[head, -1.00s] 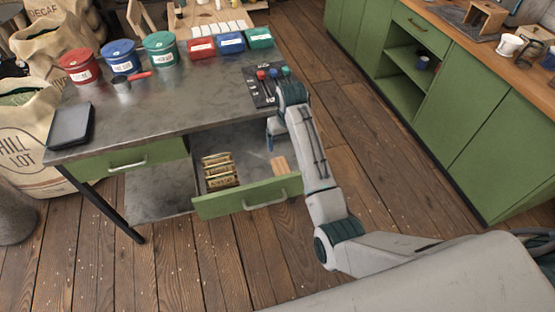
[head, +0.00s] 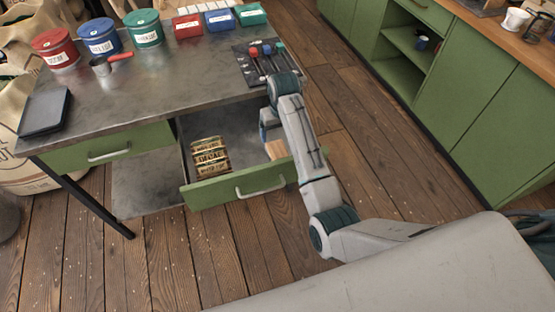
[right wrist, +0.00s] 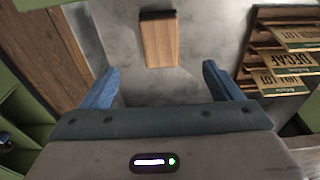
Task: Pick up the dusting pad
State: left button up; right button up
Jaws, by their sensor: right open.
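The dusting pad appears to be the small wooden block with a dark edge (right wrist: 159,42), lying on the grey drawer floor in the right wrist view. In the head view it shows as a light wood piece (head: 276,149) in the open drawer (head: 237,187), partly hidden by my right arm. My right gripper (right wrist: 161,72) is open and empty, its two blue fingers apart. The block lies beyond the fingertips, between their lines and not touching them. In the head view the gripper (head: 266,128) reaches down into the drawer. My left gripper is not in view.
Labelled gold packets (head: 210,156) stand in a rack in the drawer's left part, also in the right wrist view (right wrist: 285,62). The drawer's green front (head: 220,192) rises before them. On the table are a tool mat (head: 257,65), tins, a scoop (head: 102,66) and a dark tablet (head: 45,112).

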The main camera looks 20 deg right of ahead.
jog(key=shift+s+f+b, duration=0.1)
jog(key=shift+f+b, duration=0.2)
jog(key=shift+f, duration=0.6)
send_over(278, 150)
jog(key=s, duration=0.1)
notch_tip(278, 150, down, 5)
jog(key=shift+s+p, duration=0.15)
jog(key=shift+p, duration=0.2)
jog(key=shift+w+f+p, duration=0.2)
jog(key=shift+w+f, duration=0.05)
jog(key=shift+f, duration=0.6)
jog(key=shift+w+f+p, duration=0.15)
jog(key=shift+w+f, duration=0.05)
jog(key=shift+f, duration=0.7)
jog(key=shift+w+f+p, duration=0.2)
jog(key=shift+w+f, duration=0.05)
jog(key=shift+f, duration=0.6)
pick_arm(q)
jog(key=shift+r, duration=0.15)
pick_arm(e)
jog(key=c, duration=1.1)
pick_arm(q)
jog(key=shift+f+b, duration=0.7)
pick_arm(e)
notch_tip(278, 150, up, 10)
jog(key=shift+r, duration=0.1)
